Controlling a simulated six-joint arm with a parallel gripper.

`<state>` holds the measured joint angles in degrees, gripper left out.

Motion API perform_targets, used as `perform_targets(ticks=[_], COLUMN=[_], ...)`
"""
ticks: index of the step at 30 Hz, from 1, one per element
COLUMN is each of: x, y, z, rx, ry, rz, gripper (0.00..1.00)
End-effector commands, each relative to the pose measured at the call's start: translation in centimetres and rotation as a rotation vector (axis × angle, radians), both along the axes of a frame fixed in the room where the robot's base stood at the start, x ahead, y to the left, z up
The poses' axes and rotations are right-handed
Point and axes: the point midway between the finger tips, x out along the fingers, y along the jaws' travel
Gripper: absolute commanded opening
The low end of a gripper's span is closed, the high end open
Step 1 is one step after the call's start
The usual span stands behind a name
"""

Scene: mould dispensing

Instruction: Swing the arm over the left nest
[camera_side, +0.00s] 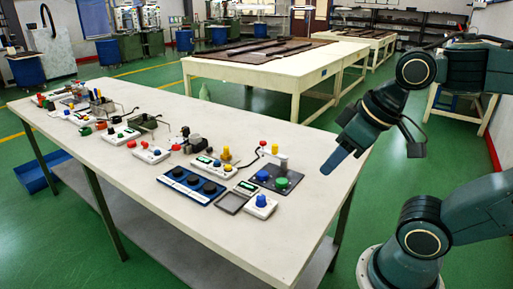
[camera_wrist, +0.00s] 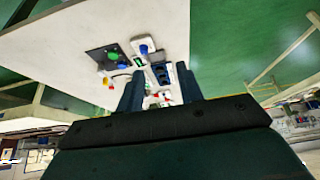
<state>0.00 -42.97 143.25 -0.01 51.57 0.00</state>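A blue block (camera_side: 193,186) with dark round nests in a row lies near the front edge of the white table. The nest at its left end (camera_side: 178,172) looks empty, though the detail is small. In the wrist view the blue block (camera_wrist: 160,73) shows between and beyond my fingers. My gripper (camera_side: 328,168) hangs to the right of the block, above and near the table's right end, apart from everything. In the wrist view my gripper (camera_wrist: 160,70) has its two fingers apart, with nothing held between them.
A dark plate (camera_side: 287,187) with blue and green buttons lies right of the block. A white box with a blue knob (camera_side: 262,203) and a grey frame (camera_side: 233,202) are beside it. Several small devices fill the table's left part. The table's front right (camera_side: 280,238) is bare.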

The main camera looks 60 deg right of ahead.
Motion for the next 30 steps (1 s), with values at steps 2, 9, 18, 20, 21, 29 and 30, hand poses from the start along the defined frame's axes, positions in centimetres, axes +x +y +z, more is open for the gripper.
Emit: perform_targets(ticks=[2, 9, 18, 20, 21, 29, 30], x=[0.0, 0.7, 4.6, 5.8, 6.5, 11.6, 12.4], y=[0.0, -0.2, -1.7, -2.2, -2.6, -5.3, -5.8], z=[0.0, 0.5, 2.9, 3.4, 3.7, 5.1, 5.2], rx=[0.0, -0.006, -0.029, -0.034, -0.038, -0.055, -0.057], ry=[0.0, 0.01, 0.069, 0.085, 0.096, 0.166, 0.178], rz=[0.0, -0.002, -0.011, -0.013, -0.014, -0.017, -0.018], gripper=[0.42, 0.43, 0.43, 0.43, 0.43, 0.43, 0.43])
